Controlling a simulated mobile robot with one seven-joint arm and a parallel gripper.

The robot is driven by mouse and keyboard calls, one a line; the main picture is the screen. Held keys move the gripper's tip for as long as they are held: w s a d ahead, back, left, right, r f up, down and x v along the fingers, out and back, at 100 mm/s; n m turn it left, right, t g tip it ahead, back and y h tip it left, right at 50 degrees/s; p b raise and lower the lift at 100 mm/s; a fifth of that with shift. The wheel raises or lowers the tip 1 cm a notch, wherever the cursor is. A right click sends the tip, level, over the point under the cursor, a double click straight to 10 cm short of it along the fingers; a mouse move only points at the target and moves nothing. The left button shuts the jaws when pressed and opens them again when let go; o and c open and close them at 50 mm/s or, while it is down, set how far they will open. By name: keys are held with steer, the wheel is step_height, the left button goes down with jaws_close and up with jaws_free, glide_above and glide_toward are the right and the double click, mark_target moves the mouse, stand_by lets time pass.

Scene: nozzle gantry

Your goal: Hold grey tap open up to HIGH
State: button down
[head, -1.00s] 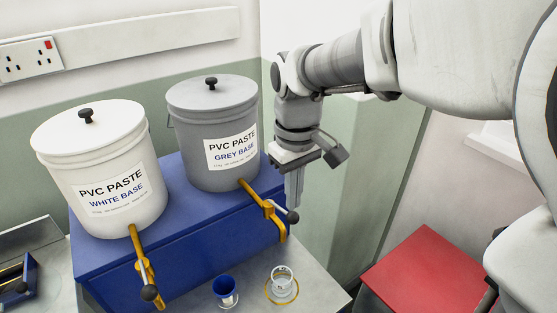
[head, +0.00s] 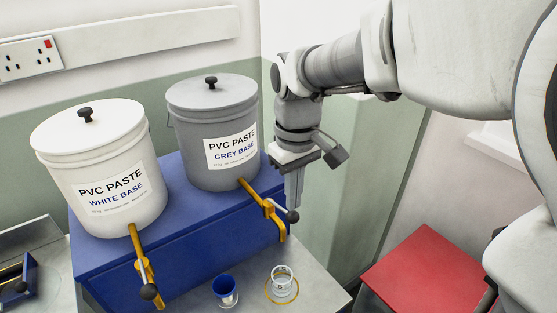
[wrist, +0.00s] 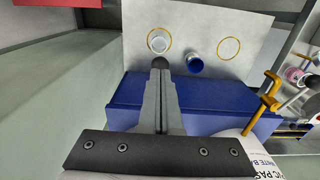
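The grey tap (head: 272,215) is a yellow tap at the foot of the grey bucket (head: 212,135) labelled PVC PASTE GREY BASE. Its lever ends in a dark round knob (head: 292,216). My gripper (head: 293,202) points down with its fingers together, and the tips are right at this knob. A clear cup (head: 282,281) stands in a yellow ring below the tap. Any marks on it are too small to read.
A white bucket (head: 100,170) with its own yellow tap (head: 143,268) stands on the same blue stand (head: 190,255), to the left. A blue cup (head: 225,288) stands beside the clear cup. A red surface (head: 425,275) lies at the lower right.

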steer(key=shift+f+b, duration=1.15)
steer(key=shift+f, duration=0.7)
steer(key=shift+r, duration=0.15)
stand_by(4.4)
steer(key=shift+r+p, duration=1.75)
steer(key=shift+r, duration=0.1)
steer(key=shift+r, duration=0.1)
steer(key=shift+r+p, duration=2.1)
steer(key=shift+r, duration=0.3)
